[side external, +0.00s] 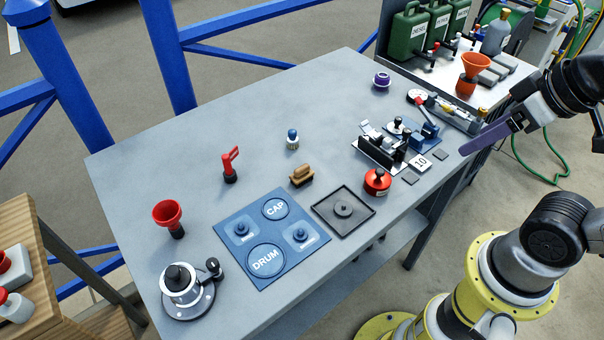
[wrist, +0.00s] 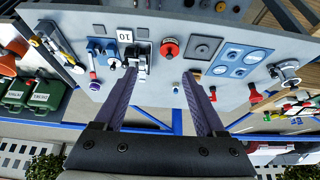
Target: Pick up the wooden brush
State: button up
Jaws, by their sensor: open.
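The wooden brush (side external: 301,175) is a small brown block with a rounded grip and dark bristles. It stands on the grey table, just behind the blue mat, in the side external view. In the wrist view it is small and seems partly hidden by the right finger's tip. My gripper (side external: 464,151) has long purple fingers and is at the table's right end in the side external view, well away from the brush. In the wrist view my gripper (wrist: 160,72) is open, with nothing between the fingers.
The blue mat (side external: 231,263) marked CAP and DRUM lies in front of the brush. A black tray (side external: 325,213) and red knob (side external: 377,182) are to its right. Metal fixtures (side external: 380,150) crowd the table's right side.

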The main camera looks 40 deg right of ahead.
jog(key=w+r+n, duration=0.6)
jog(key=r+n, duration=0.1)
jog(key=n+g+h, duration=0.1)
jog(key=n+g, duration=0.5)
jog(key=n, duration=0.5)
send_over(302, 167)
jog(key=f, duration=2.1)
jog(key=shift+a+f, duration=0.15)
jog(key=shift+a, duration=0.1)
jog(key=shift+d+f, duration=0.2)
jog(key=shift+f, duration=2.85)
grip_shut()
